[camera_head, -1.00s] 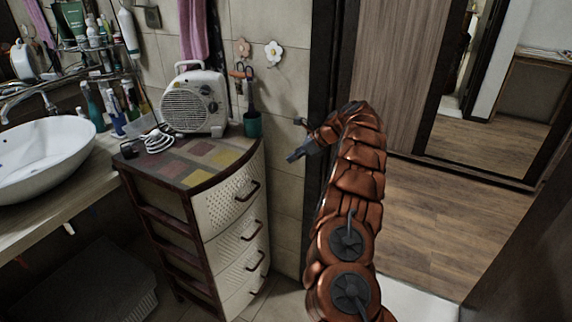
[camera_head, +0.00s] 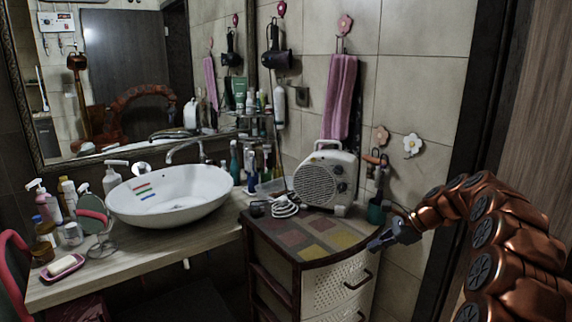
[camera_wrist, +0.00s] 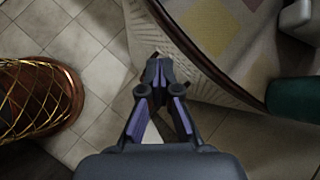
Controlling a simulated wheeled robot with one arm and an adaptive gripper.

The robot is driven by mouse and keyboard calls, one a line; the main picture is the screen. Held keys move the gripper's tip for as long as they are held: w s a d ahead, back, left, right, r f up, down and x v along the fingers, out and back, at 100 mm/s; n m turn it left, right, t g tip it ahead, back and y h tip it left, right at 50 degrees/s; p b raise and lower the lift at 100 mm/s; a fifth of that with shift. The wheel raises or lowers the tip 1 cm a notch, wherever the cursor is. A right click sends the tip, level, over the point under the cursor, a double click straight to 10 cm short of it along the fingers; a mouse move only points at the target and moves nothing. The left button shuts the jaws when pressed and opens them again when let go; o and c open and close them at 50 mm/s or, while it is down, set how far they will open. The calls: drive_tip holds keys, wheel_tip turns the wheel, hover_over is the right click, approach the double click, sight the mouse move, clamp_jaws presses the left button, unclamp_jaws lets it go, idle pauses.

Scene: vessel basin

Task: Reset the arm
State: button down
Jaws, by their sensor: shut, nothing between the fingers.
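My gripper (camera_head: 381,243) is at the end of my copper-coloured arm, at the right of the head view. It is near the front right corner of the drawer cabinet (camera_head: 333,287) and holds nothing. In the wrist view my gripper (camera_wrist: 158,64) has its fingertips together, over the cabinet's rounded front edge. Whether it touches the cabinet I cannot tell. My arm bends from the lower right up and over to the left.
A white heater (camera_head: 326,180) stands on the cabinet, with a green cup (camera_head: 376,212) at its right. A white basin (camera_head: 170,196) stands on the wooden counter (camera_head: 130,262) with bottles around it. A dark door frame stands behind my arm. Tiled floor (camera_wrist: 100,30) shows below my gripper.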

drive_tip(key=s+a+r+n+g+h, duration=0.1)
drive_tip(key=s+a+r+n+g, duration=0.15)
drive_tip(key=s+a+n, duration=0.65)
drive_tip(key=s+a+r+n+g+h, duration=0.1)
drive_tip(key=s+a+r+n+h, duration=0.2)
drive_tip(key=s, duration=1.1)
drive_tip(key=s+d+f+n+h, duration=0.1)
drive_tip(key=s+f+n, duration=0.1)
drive_tip(key=s, duration=0.6)
drive_tip(key=s+d+f+n+g+h, duration=0.1)
drive_tip(key=s+d+f+n, duration=0.1)
drive_tip(key=s, duration=0.7)
drive_tip(key=s+d+f+n+h, duration=0.1)
drive_tip(key=s+n+h, duration=0.1)
drive_tip(key=s, duration=0.7)
drive_tip(key=shift+s+d+f+n+g+p, duration=0.25)
drive_tip(key=shift+d+f+n+g+p, duration=0.15)
drive_tip(key=shift+n, duration=0.2)
